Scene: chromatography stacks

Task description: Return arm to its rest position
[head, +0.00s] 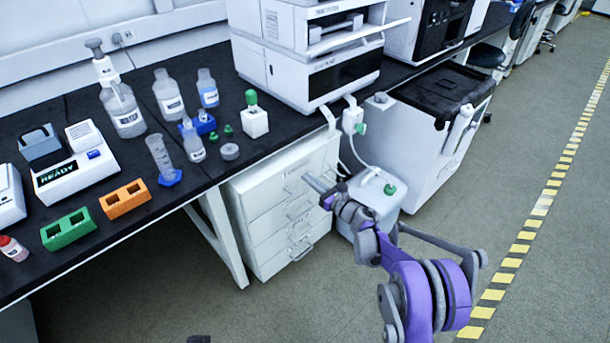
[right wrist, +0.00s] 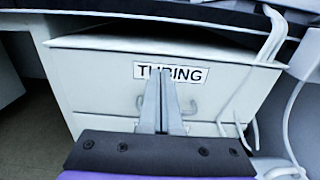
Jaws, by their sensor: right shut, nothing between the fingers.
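My right gripper (head: 318,183) is raised in front of the white drawer cabinet (head: 262,205) under the bench, beside its right edge in the head view. Its fingers are together and empty. In the right wrist view the shut fingers (right wrist: 162,90) point at the cabinet's top drawer, which bears a "TUBING" label (right wrist: 171,73) partly hidden behind them. The drawer's handle (right wrist: 189,106) shows beside the fingers. The drawers look closed.
The black bench (head: 60,110) holds bottles, an orange rack (head: 125,199), a green rack (head: 69,229) and an instrument stack (head: 305,75). A white container (head: 375,200) with tubing stands on the floor right of the cabinet. Floor in front is clear.

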